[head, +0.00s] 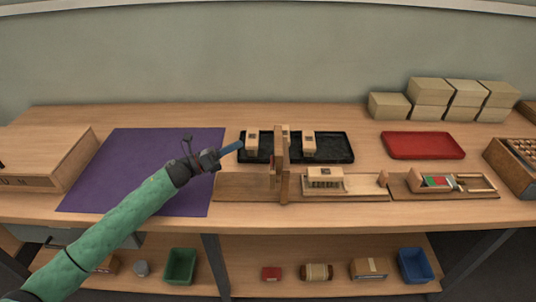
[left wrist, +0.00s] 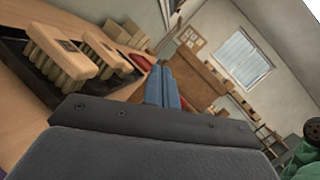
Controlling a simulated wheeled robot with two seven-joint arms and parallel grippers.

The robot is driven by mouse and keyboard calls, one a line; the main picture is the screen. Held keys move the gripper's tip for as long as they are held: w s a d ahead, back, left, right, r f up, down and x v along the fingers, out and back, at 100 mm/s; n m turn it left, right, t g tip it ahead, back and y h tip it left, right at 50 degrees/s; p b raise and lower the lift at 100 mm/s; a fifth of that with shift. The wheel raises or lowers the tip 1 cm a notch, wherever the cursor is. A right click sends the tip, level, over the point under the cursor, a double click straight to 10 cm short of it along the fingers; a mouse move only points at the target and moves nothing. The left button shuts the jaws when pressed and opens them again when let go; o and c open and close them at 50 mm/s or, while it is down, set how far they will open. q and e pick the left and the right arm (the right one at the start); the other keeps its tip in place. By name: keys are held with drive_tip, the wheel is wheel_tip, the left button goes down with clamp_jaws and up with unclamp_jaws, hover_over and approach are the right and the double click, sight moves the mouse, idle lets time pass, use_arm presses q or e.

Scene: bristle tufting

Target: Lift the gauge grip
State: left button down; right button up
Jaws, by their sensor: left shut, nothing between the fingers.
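An upright wooden frame (head: 283,168), which looks like the gauge, stands across a long wooden base board (head: 240,187). A small reddish part shows at its left side; I cannot tell which piece is the grip. A pale brush block with bristles (head: 325,177) sits on the board to the right of the frame. The shut fingers also show in the left wrist view (left wrist: 164,87). My right gripper is not in view.
The black tray (head: 345,148) holds several brush blocks, also seen in the left wrist view (left wrist: 65,55). A purple mat (head: 120,160) lies left, a red tray (head: 422,145) right. A wooden fixture (head: 480,188) with a red-green part stands at right. Stacked boxes (head: 430,92) stand behind.

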sight(278, 152)
use_arm(q)
drive_tip(key=s+d+m+g+h, duration=0.1)
drive_tip(key=s+m+g, duration=0.6)
drive_tip(key=m, duration=0.4)
drive_tip(key=shift+d+g+h, duration=0.15)
drive_tip(key=shift+g+h, duration=0.15)
drive_tip(key=shift+g, duration=0.3)
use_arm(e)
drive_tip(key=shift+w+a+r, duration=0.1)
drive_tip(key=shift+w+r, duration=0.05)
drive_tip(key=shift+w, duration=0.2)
use_arm(q)
drive_tip(key=shift+s, duration=0.1)
